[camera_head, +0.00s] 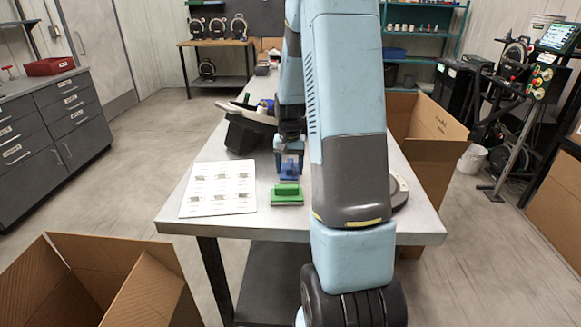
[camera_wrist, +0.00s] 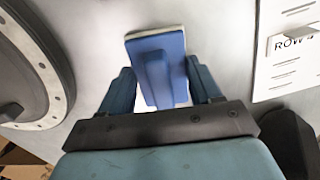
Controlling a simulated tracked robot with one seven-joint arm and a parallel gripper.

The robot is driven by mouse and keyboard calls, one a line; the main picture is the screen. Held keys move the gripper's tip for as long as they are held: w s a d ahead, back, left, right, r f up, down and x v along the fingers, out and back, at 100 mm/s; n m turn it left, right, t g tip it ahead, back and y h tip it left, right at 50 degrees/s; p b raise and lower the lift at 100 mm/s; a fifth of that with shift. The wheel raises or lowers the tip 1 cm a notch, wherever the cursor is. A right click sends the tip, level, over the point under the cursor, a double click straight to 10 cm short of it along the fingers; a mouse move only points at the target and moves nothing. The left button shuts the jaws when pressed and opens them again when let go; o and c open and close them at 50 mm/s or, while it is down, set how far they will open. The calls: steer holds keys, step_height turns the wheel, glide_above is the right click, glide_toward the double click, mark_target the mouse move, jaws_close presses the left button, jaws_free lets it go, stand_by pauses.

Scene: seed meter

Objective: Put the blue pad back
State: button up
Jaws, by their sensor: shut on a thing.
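The blue pad (camera_head: 288,173) is on or just above the table, behind a green pad (camera_head: 287,194). In the wrist view the blue pad (camera_wrist: 157,62) has a raised blue handle and a pale edge along its far side. My gripper (camera_wrist: 158,85) has one finger on each side of the pad's handle and is shut on it. In the head view my gripper (camera_head: 290,150) points down at the table, partly hidden by my arm. I cannot tell whether the pad touches the table.
A white sheet with printed rows (camera_head: 219,189) lies left of the pads on the table (camera_head: 240,228). A black device (camera_head: 247,130) stands behind it. A round disc (camera_wrist: 30,75) shows at the left of the wrist view. Open cardboard boxes stand front left (camera_head: 110,275) and right (camera_head: 432,125).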

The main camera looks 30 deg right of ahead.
mark_target(290, 165)
steer(key=o, duration=1.1)
steer(key=shift+s, duration=0.1)
steer(key=shift+r, duration=0.1)
step_height(290, 165, up, 12)
steer(key=s+a+r+n+t, duration=0.3)
steer(key=s+a+r, duration=0.7)
steer(key=a, duration=0.1)
steer(key=shift+s+a+r+n+t, duration=0.6)
steer(key=shift+s+a, duration=0.55)
steer(key=shift+s, duration=1.35)
steer(key=shift+s+a+r+n+t, duration=0.25)
steer(key=shift+s+a+r+n, duration=0.6)
steer(key=shift+s, duration=1.7)
steer(key=shift+s+a+r+n+t, duration=0.1)
steer(key=shift+s+a+n+t, duration=0.35)
steer(key=shift+s+a, duration=1.55)
steer(key=shift+s+d, duration=0.5)
steer(key=shift+d, duration=0.05)
